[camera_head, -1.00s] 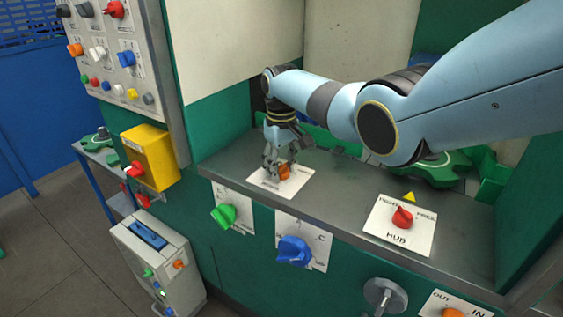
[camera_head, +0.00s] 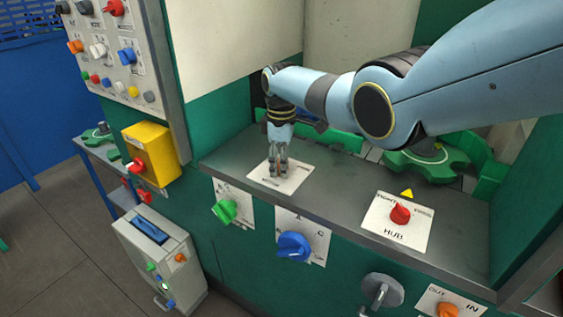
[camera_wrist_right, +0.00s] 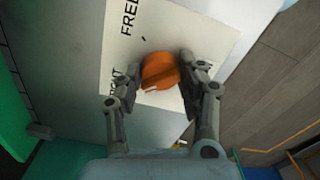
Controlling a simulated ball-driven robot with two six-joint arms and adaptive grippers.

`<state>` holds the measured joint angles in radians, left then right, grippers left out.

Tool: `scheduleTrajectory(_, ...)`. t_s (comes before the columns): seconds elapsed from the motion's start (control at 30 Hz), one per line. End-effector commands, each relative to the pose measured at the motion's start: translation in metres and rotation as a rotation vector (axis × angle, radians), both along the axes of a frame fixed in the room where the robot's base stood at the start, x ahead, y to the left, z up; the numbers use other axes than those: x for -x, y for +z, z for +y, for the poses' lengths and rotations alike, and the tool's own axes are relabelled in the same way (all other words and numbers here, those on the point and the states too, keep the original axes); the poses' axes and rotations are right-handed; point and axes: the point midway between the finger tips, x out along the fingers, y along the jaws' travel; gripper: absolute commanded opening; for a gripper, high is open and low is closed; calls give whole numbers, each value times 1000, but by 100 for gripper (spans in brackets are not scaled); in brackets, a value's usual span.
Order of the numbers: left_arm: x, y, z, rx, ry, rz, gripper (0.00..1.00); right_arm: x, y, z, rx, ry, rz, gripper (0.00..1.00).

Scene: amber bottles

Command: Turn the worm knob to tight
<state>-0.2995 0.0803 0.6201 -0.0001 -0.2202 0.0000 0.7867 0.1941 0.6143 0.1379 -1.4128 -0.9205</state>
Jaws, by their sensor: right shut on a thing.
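An orange knob (camera_wrist_right: 161,71) stands on a white label plate (camera_head: 295,180) on the grey ledge (camera_head: 340,201). My right gripper (camera_head: 277,173) reaches down over this plate, its fingers shut on the orange knob from two sides. In the head view the fingers mostly hide the knob. In the right wrist view the plate reads "FREE" at the top, and other words are partly hidden by the fingers. A pale mark shows on the knob's near edge. The name "worm" cannot be read. My left gripper is not in view.
On the same ledge stands a red knob (camera_head: 400,213) on a plate marked "HUB". A green knob (camera_head: 225,211) and a blue knob (camera_head: 293,246) are on the front face below. A green gear-like wheel (camera_head: 428,162) lies behind. The ledge between the plates is clear.

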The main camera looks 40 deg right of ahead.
Motion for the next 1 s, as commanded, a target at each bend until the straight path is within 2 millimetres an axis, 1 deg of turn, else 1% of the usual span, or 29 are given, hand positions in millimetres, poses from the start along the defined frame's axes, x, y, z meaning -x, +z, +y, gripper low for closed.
scheduleTrajectory(0.2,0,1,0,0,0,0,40,-2,1,1,-1,37,-5,6)
scheduleTrajectory(0.6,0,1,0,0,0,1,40,-2,1,1,-1,42,-5,6)
scheduleTrajectory(0.63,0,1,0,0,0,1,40,-2,1,1,-1,42,-5,41)
scheduleTrajectory(0.8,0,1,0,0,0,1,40,-1,1,1,-1,41,-4,62)
scheduleTrajectory(1.0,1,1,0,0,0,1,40,-1,0,0,0,40,-1,62)
